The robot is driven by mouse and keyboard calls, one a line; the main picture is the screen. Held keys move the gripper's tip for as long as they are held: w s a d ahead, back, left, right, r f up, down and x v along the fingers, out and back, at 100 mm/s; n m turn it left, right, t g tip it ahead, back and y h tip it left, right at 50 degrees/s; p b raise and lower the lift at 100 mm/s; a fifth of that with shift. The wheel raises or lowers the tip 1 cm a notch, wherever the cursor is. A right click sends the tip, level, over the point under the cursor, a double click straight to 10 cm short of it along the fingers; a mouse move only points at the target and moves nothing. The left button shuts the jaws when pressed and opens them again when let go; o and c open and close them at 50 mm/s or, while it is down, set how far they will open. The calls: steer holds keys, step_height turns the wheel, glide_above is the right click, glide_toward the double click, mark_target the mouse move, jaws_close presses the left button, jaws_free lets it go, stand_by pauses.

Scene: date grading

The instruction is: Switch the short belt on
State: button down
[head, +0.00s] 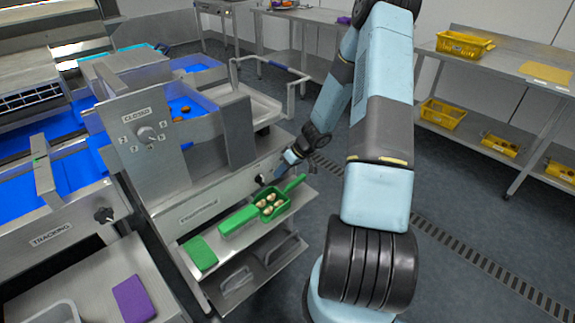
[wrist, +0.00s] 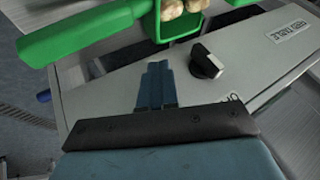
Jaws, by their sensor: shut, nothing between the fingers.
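A black rotary knob (wrist: 206,62) sits on the grey metal panel (wrist: 265,70) in the wrist view, with a pointer-like ridge. The knob also shows small in the head view (head: 259,180), left of my gripper. My gripper (wrist: 155,68) is shut and empty, its blue fingertips over the panel, just left of the knob in the wrist view and apart from it. In the head view my gripper (head: 284,167) is at the right end of the panel. Part of a marking on the panel is hidden behind my gripper's body.
A green scoop (head: 238,219) with several pale brown pieces lies on the shelf beside the panel, close to my gripper. A green pad (head: 200,253) lies farther left. Floor to the right is clear.

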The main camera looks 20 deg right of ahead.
mark_target(261, 181)
steer(key=shift+s+a+f, duration=0.15)
steer(key=shift+a, duration=0.55)
steer(key=shift+s+a+f, duration=0.1)
steer(key=shift+s+a, duration=0.1)
steer(key=shift+a, duration=0.55)
steer(key=shift+s+a+f, duration=0.15)
steer(key=shift+a, duration=0.55)
steer(key=shift+a, duration=0.15)
steer(key=shift+f+y, duration=0.15)
steer(key=shift+y, duration=0.15)
